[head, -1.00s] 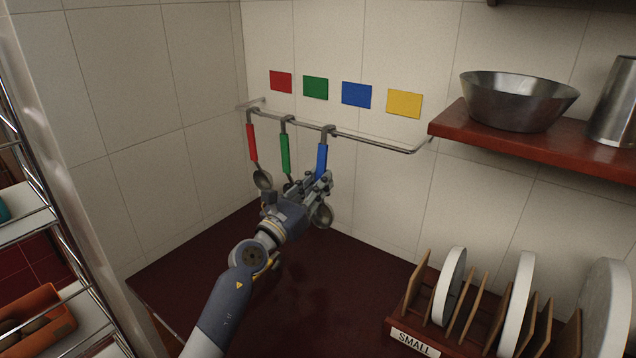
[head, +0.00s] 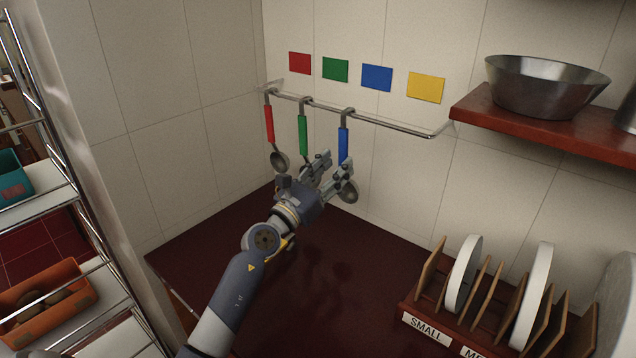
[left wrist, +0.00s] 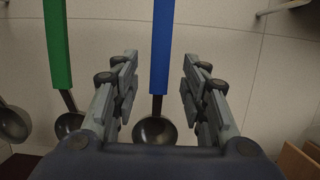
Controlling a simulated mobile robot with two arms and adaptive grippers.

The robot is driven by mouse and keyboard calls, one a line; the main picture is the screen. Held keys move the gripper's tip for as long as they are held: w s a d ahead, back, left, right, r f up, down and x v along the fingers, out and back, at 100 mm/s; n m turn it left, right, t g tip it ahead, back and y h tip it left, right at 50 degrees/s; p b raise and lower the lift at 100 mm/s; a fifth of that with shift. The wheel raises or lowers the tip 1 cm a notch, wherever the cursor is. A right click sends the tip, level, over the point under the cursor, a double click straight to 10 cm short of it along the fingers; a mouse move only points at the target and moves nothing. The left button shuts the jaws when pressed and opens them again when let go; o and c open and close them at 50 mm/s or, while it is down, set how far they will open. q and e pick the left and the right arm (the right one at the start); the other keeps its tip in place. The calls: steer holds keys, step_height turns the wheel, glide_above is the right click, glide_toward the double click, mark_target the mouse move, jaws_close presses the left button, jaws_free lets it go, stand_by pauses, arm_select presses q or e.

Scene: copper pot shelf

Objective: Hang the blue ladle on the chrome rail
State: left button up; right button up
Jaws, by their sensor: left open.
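The blue ladle (head: 343,146) hangs by its hook on the chrome rail (head: 390,124), under the blue card (head: 377,77). Its bowl shows at the lower right of my gripper. My left gripper (head: 336,170) is open, just in front of the blue ladle's lower part. In the left wrist view the blue handle (left wrist: 160,45) and the bowl (left wrist: 154,131) show between the two spread fingers, and no finger visibly touches them. My right gripper is in neither view.
A red ladle (head: 269,125) and a green ladle (head: 303,136) hang on the rail to the left. A wooden shelf (head: 480,108) with a metal bowl (head: 546,88) is at the right. A plate rack (head: 408,309) stands below it. The rail's right part is bare.

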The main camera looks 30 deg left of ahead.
arm_select(q)
steer(key=v, duration=1.1)
steer(key=shift+s+r, duration=0.1)
